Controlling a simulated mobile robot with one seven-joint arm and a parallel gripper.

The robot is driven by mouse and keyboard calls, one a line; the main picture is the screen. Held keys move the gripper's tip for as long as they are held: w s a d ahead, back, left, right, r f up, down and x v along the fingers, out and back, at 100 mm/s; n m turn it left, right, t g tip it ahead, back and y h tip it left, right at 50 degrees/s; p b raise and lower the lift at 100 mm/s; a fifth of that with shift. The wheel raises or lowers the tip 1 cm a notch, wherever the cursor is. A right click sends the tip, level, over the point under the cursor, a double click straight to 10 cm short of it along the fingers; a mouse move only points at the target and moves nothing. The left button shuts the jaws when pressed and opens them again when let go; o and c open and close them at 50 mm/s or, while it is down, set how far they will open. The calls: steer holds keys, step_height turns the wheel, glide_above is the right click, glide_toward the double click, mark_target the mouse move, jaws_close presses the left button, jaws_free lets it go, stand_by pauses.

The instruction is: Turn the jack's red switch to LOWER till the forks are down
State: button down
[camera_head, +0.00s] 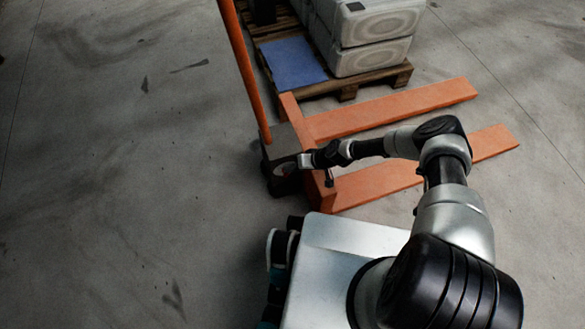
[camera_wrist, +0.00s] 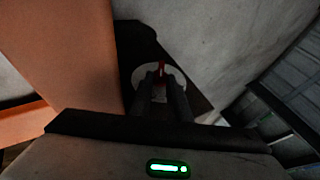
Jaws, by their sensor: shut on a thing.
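The orange pallet jack stands on the floor in the head view, with its forks (camera_head: 390,108) pointing right and its handle (camera_head: 243,60) rising to the upper left. Its dark pump housing (camera_head: 284,148) is at the handle's foot. In the wrist view the red switch (camera_wrist: 162,68) sits on a pale round dial (camera_wrist: 141,77) on the dark housing. My gripper (camera_wrist: 163,78) is shut on the red switch, which shows upright between the fingertips. The fork height above the floor is hard to tell.
A wooden pallet (camera_head: 350,85) with pale stacked sacks (camera_head: 370,35) and a blue sheet (camera_head: 292,62) stands behind the jack. The orange jack body (camera_wrist: 65,45) is close on the left in the wrist view. The floor at left is clear.

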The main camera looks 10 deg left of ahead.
steer(key=shift+f, duration=0.15)
steer(key=c, duration=1.9)
jaws_free()
steer(key=shift+s+a, duration=0.1)
steer(key=shift+o, duration=0.2)
steer(key=p+v, duration=0.5)
steer(key=v, duration=1.2)
